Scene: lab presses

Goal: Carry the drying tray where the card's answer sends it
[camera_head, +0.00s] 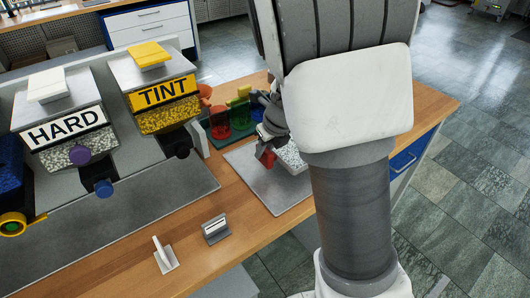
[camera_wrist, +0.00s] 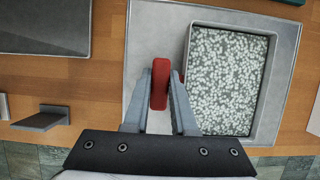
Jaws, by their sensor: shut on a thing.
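The drying tray (camera_wrist: 190,130) is a grey, shallow rectangular tray full of pale speckled granules. It is over a light grey plate (camera_wrist: 142,30) in the wrist view; I cannot tell whether it touches the plate. My gripper (camera_wrist: 160,92) is shut on a red handle (camera_wrist: 160,88) at the tray's left side. In the head view, my arm hides much of the tray (camera_head: 292,157), and the red handle (camera_head: 266,156) shows beside it. A small stand (camera_head: 215,229), possibly the card holder, is at the bench's front; no answer is readable on it.
Dispensers labelled HARD (camera_head: 64,128) and TINT (camera_head: 162,94) stand over a long grey mat (camera_head: 130,225) at left. Red and green containers (camera_head: 228,119) stand behind the plate. A second small stand (camera_head: 165,255) is near the front edge. Bare wood lies between mat and plate.

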